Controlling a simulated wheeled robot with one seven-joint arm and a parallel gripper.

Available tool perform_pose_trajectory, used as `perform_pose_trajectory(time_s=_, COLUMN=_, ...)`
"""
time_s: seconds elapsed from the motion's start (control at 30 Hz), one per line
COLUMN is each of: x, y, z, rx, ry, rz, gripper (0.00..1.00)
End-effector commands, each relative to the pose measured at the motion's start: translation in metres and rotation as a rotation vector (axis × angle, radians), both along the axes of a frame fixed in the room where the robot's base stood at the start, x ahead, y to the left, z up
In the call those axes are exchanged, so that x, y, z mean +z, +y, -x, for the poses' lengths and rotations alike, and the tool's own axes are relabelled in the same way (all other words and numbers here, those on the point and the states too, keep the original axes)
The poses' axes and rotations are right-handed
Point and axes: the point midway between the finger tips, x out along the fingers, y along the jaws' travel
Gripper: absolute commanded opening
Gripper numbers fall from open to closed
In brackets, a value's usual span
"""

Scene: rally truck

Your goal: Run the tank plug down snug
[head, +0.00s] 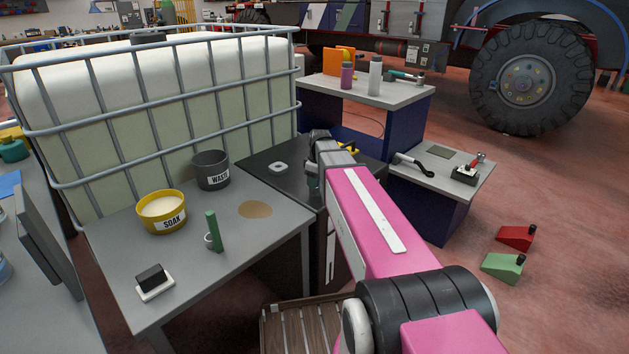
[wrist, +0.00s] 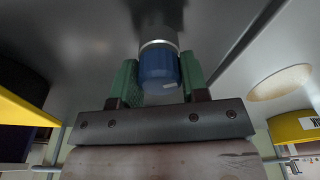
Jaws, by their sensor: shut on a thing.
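In the wrist view, a blue cylindrical piece (wrist: 159,72) with a pale metal ring at its far end sits between the green finger pads of my gripper (wrist: 158,76). It appears to be the tank plug. Both pads touch its sides, so my gripper is shut on it. A dark, blurred shape lies beyond the ring; I cannot tell how the plug meets it or whether it is seated.
A caged white tank (head: 120,95) stands behind. A low side table (head: 445,190) is at right.

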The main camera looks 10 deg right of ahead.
Motion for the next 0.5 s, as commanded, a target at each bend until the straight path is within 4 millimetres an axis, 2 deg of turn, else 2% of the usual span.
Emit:
perform_pose_trajectory(time_s=0.2, x=0.0001, y=-0.0003, z=-0.0004, rx=-0.012, ry=-0.001, rz=0.001, gripper=0.15)
perform_pose_trajectory(time_s=0.23, x=0.0001, y=-0.0003, z=-0.0004, rx=-0.012, ry=0.0, rz=0.0, gripper=0.44)
perform_pose_trajectory(time_s=0.27, x=0.0001, y=-0.0003, z=-0.0004, rx=-0.012, ry=0.0, rz=0.0, gripper=0.54)
perform_pose_trajectory(time_s=0.5, x=0.0, y=-0.0002, z=-0.0002, rx=-0.01, ry=0.0, rz=0.0, gripper=0.55)
